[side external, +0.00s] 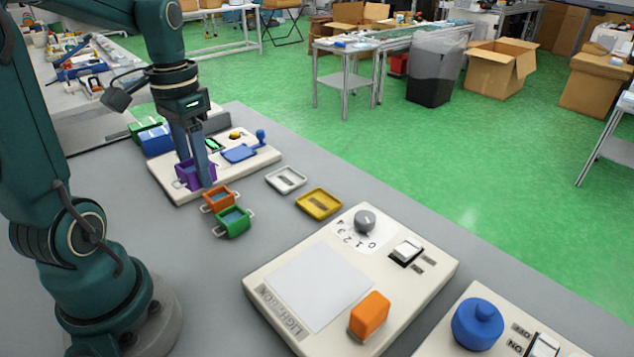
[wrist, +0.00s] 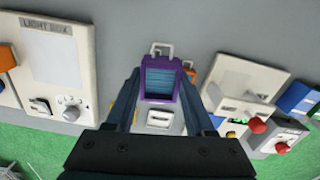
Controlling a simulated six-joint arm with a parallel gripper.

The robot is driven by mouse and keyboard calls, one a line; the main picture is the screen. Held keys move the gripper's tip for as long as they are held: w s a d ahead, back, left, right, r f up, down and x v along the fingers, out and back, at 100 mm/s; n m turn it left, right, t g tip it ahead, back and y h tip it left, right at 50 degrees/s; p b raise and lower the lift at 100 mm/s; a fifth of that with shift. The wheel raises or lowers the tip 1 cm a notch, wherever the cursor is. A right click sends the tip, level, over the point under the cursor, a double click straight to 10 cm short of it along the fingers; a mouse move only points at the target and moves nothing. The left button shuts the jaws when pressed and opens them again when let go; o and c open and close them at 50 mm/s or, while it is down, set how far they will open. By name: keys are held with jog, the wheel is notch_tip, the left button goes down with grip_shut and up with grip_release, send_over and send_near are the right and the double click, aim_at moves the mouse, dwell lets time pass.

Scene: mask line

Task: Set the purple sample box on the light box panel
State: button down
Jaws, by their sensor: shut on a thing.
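The purple sample box (side external: 186,177) is at the front left of a cream station, upright, with my gripper (side external: 203,181) shut on it. In the wrist view the box (wrist: 160,70) sits between the two fingers of my gripper (wrist: 160,99), its blue ribbed inside and pale handle showing. I cannot tell whether it touches the surface below. The light box panel (side external: 318,284) is a bare white square on the cream light box, at lower centre in the side view. The panel (wrist: 54,55) also shows at upper left in the wrist view.
Orange (side external: 218,199) and green (side external: 233,222) boxes stand close beside the purple one. White (side external: 286,179) and yellow (side external: 319,203) trays lie toward the light box. The light box carries a knob (side external: 365,221), a switch (side external: 407,249) and an orange block (side external: 369,316) beside its panel.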

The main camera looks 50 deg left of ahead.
jog(key=w+d+r, duration=0.2)
jog(key=w+d, duration=0.2)
jog(key=d, duration=0.1)
jog(key=m, duration=0.3)
send_over(319, 281)
notch_tip(319, 281, down, 7)
jog(key=shift+a+r, duration=0.1)
jog(key=shift+r, duration=0.05)
jog(key=shift+f, duration=2.1)
jog(key=shift+f, duration=0.1)
jog(key=shift+c, duration=1.3)
grip_release()
